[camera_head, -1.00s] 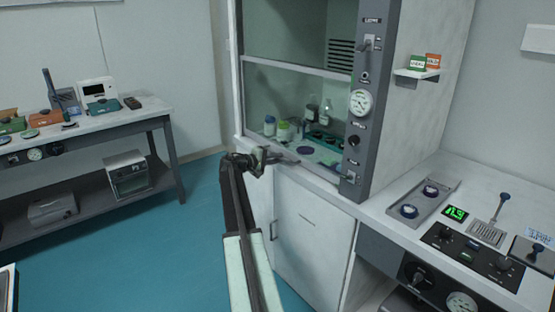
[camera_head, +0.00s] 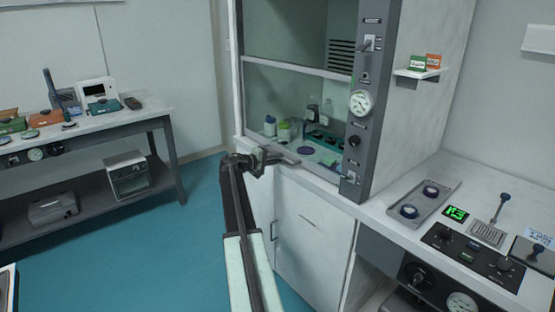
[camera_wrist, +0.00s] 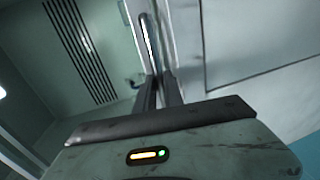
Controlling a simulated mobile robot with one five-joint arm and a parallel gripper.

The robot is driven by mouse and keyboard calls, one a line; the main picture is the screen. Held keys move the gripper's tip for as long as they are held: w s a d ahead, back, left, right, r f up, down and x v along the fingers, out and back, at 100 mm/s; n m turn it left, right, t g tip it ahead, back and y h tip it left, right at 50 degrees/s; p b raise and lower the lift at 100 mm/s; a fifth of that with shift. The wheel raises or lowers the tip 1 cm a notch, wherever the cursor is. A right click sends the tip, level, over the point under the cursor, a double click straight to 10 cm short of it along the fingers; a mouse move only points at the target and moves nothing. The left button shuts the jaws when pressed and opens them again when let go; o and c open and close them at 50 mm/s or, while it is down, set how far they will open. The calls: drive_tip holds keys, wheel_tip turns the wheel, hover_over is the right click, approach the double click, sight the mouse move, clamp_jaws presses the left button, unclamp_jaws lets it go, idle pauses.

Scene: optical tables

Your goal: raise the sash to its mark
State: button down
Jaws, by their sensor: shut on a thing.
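The fume hood's sash (camera_head: 264,92) is a clear pane with a pale rail across its top, in the middle of the head view. Its lower edge lies low, near the hood's work surface. My gripper (camera_head: 273,157) is at the front left of this lower edge. In the wrist view, my gripper's fingers (camera_wrist: 160,92) are closed together on a slim bright bar, the sash handle (camera_wrist: 149,42), which runs up from between them. The exact contact is small and partly hidden. I cannot make out the sash's mark.
Bottles (camera_head: 284,131) and a teal rack (camera_head: 325,138) stand inside the hood. A grey control post with a dial (camera_head: 360,103) borders the opening on the right. A counter with a tray (camera_head: 424,199) extends right. A side bench (camera_head: 105,123) stands left, with open blue floor between.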

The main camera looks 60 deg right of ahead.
idle(0.4)
drive_tip(key=shift+r+p, duration=0.55)
drive_tip(key=shift+p, duration=0.05)
wheel_tip(320, 180, up, 39)
drive_tip(key=p, duration=3.9)
drive_tip(key=shift+f, duration=0.1)
